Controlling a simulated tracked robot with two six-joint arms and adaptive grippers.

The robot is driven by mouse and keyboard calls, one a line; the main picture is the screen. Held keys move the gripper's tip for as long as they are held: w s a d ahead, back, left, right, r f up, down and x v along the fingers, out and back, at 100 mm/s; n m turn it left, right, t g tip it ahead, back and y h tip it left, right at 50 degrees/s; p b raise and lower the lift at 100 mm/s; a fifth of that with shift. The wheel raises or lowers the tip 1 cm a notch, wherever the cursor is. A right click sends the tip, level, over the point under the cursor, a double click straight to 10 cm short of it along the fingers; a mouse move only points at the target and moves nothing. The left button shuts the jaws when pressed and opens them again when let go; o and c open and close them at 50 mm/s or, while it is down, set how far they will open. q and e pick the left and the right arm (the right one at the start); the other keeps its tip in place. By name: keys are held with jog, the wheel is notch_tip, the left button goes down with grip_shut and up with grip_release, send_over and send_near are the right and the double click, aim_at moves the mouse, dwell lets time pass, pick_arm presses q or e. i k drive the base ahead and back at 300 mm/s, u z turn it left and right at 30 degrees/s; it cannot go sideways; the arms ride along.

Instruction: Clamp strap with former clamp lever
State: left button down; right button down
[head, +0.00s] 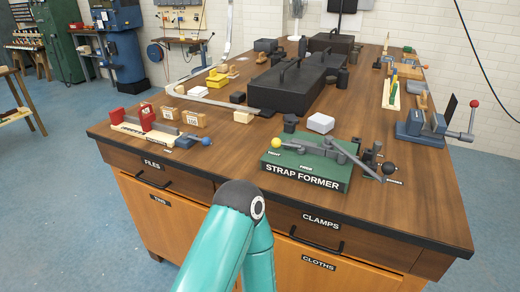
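The strap former (312,172), a green block with its name on the front, stands at the near right of the wooden bench top. A lever with a yellow ball knob (276,143) lies low at its left end; its small label is too small to read surely. A grey arm (357,161) runs across its right side, near a black ball knob (388,168). I cannot tell whether a strap lies in the former. Neither gripper is in view; a teal link of my arm rises at the bottom centre, in front of the bench.
A red and cream fixture (148,128) with wooden blocks (192,118) stands at the near left. A black case (290,85) and a white block (320,123) lie behind the former. A vise with a red knob (424,126) stands at the right edge. Bare wood lies left of the former.

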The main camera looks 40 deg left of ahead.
aim_at(276, 143)
jog(key=u, duration=0.05)
jog(key=k, duration=0.55)
jog(key=u, duration=0.5)
jog(key=i, duration=0.5)
jog(key=u, duration=0.1)
